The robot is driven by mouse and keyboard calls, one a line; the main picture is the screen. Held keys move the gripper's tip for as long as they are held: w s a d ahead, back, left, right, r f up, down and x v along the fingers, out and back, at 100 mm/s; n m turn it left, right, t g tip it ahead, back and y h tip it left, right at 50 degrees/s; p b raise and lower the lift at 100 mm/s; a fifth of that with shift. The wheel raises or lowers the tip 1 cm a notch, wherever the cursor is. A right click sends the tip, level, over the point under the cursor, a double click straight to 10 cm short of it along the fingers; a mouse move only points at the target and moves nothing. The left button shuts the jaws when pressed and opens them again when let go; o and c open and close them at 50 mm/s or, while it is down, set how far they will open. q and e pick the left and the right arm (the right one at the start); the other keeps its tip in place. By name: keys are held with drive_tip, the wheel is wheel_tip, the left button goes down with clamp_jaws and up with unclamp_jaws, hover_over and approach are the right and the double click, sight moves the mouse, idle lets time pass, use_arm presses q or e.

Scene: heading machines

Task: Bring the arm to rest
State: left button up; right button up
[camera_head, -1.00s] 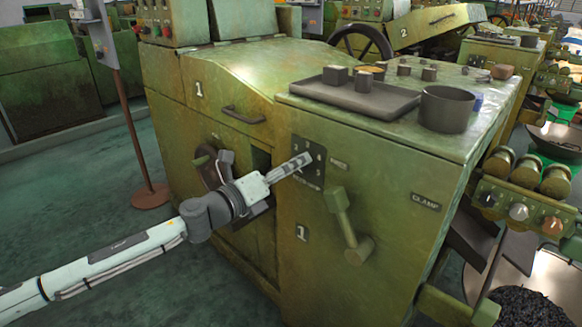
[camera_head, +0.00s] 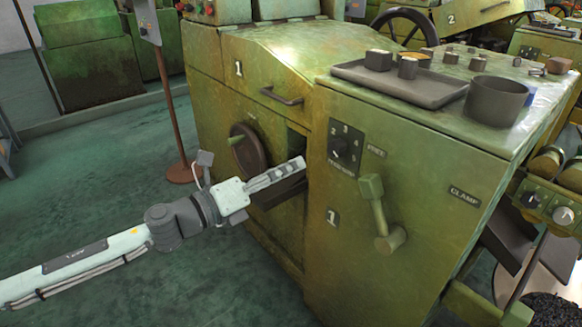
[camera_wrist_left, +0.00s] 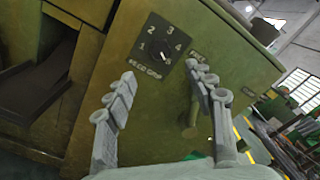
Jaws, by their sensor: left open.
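My left arm comes in from the left in the head view, and its gripper (camera_head: 276,177) is in front of the green machine (camera_head: 410,150) marked 1. The gripper is open and empty; its two fingers show apart in the left wrist view (camera_wrist_left: 163,85). Between and beyond the fingertips is the numbered feed dial (camera_head: 344,148), which also shows in the left wrist view (camera_wrist_left: 165,50). The clamp lever (camera_head: 377,208) is to the right of the gripper, partly behind a finger in the wrist view. My right gripper is not in view.
A tray (camera_head: 440,92) with small dark blocks and a dark cup (camera_head: 496,101) are on the machine top. A round handwheel (camera_head: 248,148) and an open recess are behind the gripper. A brown pole (camera_head: 171,100) stands at left. The green floor (camera_head: 110,190) at left is clear.

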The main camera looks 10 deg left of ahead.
use_arm(q)
drive_tip(key=w+a+f+n+t+y, duration=0.35)
drive_tip(key=a+f+n+y, duration=0.35)
drive_tip(key=f+n, duration=0.4)
drive_tip(key=s+a+f+n+g+y, duration=0.2)
drive_tip(key=a+f+n+y, duration=0.15)
drive_tip(key=f+n, duration=0.35)
drive_tip(key=s+a+f+n+g+y, duration=0.2)
drive_tip(key=a+f+n, duration=0.25)
drive_tip(key=f, duration=0.45)
drive_tip(key=s+a+f+n+g, duration=0.2)
drive_tip(key=s+f+n+g, duration=0.1)
drive_tip(key=s+f, duration=0.5)
drive_tip(key=s+a+f+n+g+y, duration=0.1)
drive_tip(key=s+a+f+n+g, duration=0.1)
drive_tip(key=s+f, duration=0.6)
drive_tip(key=s+a+f+n+g, duration=0.1)
drive_tip(key=s+f+n+g, duration=0.4)
drive_tip(key=s, duration=0.9)
wheel_tip(320, 180, down, 4)
drive_tip(key=shift+s+a+r+n+y, duration=0.25)
drive_tip(key=shift+s+a+n+y, duration=0.15)
drive_tip(key=shift+n, duration=0.45)
